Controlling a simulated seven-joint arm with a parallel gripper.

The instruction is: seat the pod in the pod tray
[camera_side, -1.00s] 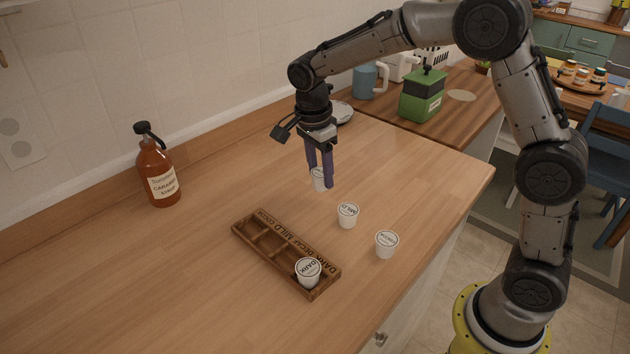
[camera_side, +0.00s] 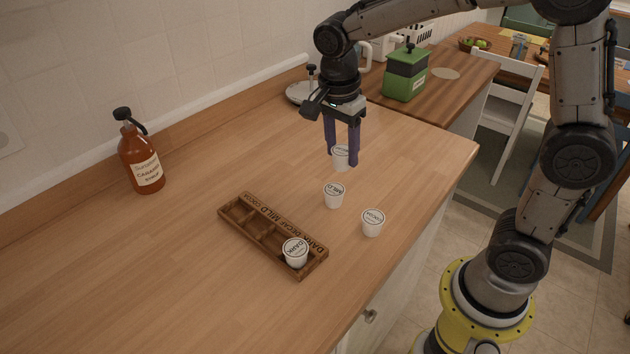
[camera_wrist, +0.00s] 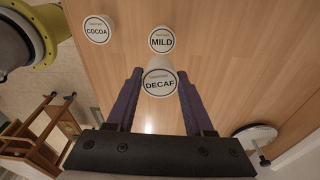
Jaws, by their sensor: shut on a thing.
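My gripper (camera_side: 342,160) is shut on the white decaf pod (camera_side: 340,153), which sits upright between the fingertips. In the wrist view the lid of this pod (camera_wrist: 159,83) reads DECAF. How far the pod is above the counter is hard to tell. The wooden pod tray (camera_side: 251,241) lies to the lower left of my gripper, with several labelled slots in a row. The dark pod (camera_side: 295,252) sits in the slot at its near right end; the other slots look empty. My gripper is apart from the tray, beyond the loose pods.
The mild pod (camera_side: 334,195) and the cocoa pod (camera_side: 372,222) stand on the counter between my gripper and its front edge. A syrup bottle (camera_side: 141,160) stands at the left, a silver round object (camera_side: 300,93) at the back, and a green canister (camera_side: 405,75) behind.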

